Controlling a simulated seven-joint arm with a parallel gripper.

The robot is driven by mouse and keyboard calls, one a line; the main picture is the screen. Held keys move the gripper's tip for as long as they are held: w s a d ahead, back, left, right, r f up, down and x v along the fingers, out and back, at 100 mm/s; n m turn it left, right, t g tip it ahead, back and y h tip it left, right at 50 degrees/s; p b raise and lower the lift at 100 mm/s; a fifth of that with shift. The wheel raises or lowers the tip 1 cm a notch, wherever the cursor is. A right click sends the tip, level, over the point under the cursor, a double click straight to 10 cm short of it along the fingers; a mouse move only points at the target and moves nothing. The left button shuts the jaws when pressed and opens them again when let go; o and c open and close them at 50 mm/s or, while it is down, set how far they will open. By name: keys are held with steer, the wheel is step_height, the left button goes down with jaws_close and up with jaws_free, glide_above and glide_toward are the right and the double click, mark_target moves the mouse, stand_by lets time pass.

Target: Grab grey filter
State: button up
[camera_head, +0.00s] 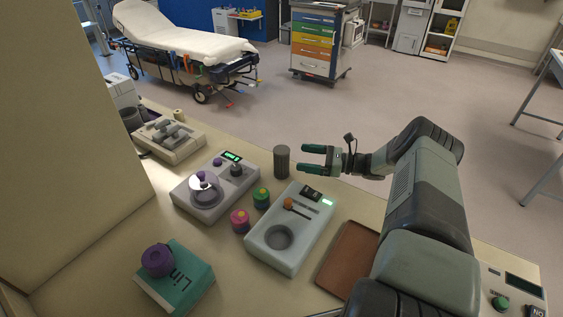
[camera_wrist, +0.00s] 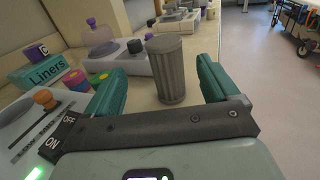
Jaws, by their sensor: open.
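The grey filter (camera_head: 282,162) is a ribbed upright cylinder standing on the counter near its far edge. In the wrist view the filter (camera_wrist: 167,72) stands upright ahead of my gripper, between the lines of its two green fingers. My gripper (camera_head: 302,160) is open and empty, just right of the filter in the head view, with its fingers pointing at it. In the wrist view my gripper's fingertips (camera_wrist: 160,82) lie on either side of the filter, with gaps visible. I cannot tell how far the filter reaches between the fingers.
A white device with a round well (camera_head: 290,228) and a device with a clear dome (camera_head: 215,187) stand nearby. Pink (camera_head: 240,220) and green (camera_head: 262,198) canisters sit between them. A teal Liners box (camera_head: 175,278) bears a purple roll (camera_head: 158,260). A brown tray (camera_head: 347,255) lies right.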

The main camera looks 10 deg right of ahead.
mark_target(289, 156)
steer(key=shift+w+a+f, duration=0.1)
steer(key=shift+a+f, duration=0.05)
steer(key=shift+f, duration=0.2)
steer(key=x, duration=1)
steer(key=shift+w+r, duration=0.4)
steer(key=c, duration=1.1)
